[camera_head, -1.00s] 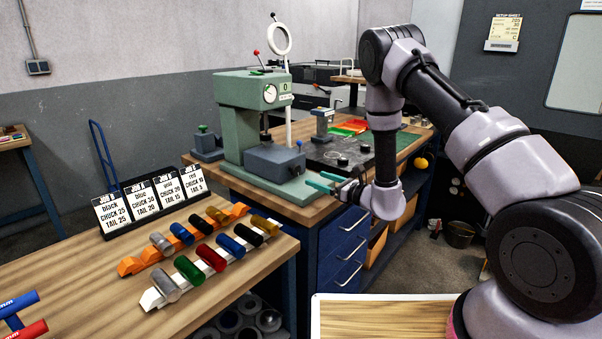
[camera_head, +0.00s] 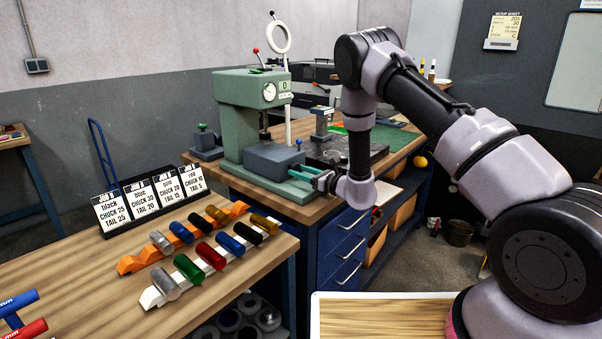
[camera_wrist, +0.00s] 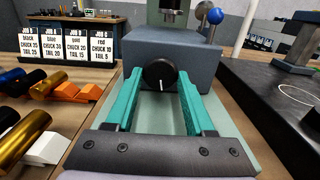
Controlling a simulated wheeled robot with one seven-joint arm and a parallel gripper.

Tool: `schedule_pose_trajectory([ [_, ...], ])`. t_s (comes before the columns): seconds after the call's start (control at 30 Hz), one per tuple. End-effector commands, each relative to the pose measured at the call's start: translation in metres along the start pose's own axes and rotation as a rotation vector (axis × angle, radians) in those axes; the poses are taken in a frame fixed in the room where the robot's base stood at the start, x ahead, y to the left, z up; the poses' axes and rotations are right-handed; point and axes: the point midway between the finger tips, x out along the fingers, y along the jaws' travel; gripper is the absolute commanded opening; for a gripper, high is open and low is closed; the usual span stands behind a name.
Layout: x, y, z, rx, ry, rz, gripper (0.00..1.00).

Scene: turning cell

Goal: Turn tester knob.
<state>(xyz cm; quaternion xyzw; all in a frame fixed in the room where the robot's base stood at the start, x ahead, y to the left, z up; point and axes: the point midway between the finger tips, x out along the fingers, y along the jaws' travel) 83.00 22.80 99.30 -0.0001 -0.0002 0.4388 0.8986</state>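The tester (camera_head: 238,120) is a green machine on the far bench, with a blue-grey block (camera_head: 273,160) on its base. In the wrist view the block (camera_wrist: 195,52) carries a round black knob (camera_wrist: 159,73) on its front face, with a white mark pointing down. My gripper (camera_head: 303,173) is at the block's front side. In the wrist view its teal fingers (camera_wrist: 161,88) are open, one on each side of the knob, with gaps between. I cannot tell how far the tips reach past the knob's face. The head view does not show the knob.
A blue ball-topped lever (camera_wrist: 215,16) rises behind the block at right. A dark plate (camera_wrist: 270,95) lies right of the tester. Coloured cylinders on racks (camera_head: 207,257) and job cards (camera_head: 152,200) stand on the near table.

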Motion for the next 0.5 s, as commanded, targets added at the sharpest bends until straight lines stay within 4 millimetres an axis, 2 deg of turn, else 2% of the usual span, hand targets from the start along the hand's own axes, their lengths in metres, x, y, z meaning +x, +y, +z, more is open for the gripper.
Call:
schedule_pose_trajectory([
  [0.2, -0.0009, -0.0013, -0.0003, 0.031, 0.0, -0.002, 0.0],
  [0.5, -0.0012, -0.0013, -0.0002, 0.257, 0.0, -0.004, 0.0],
])
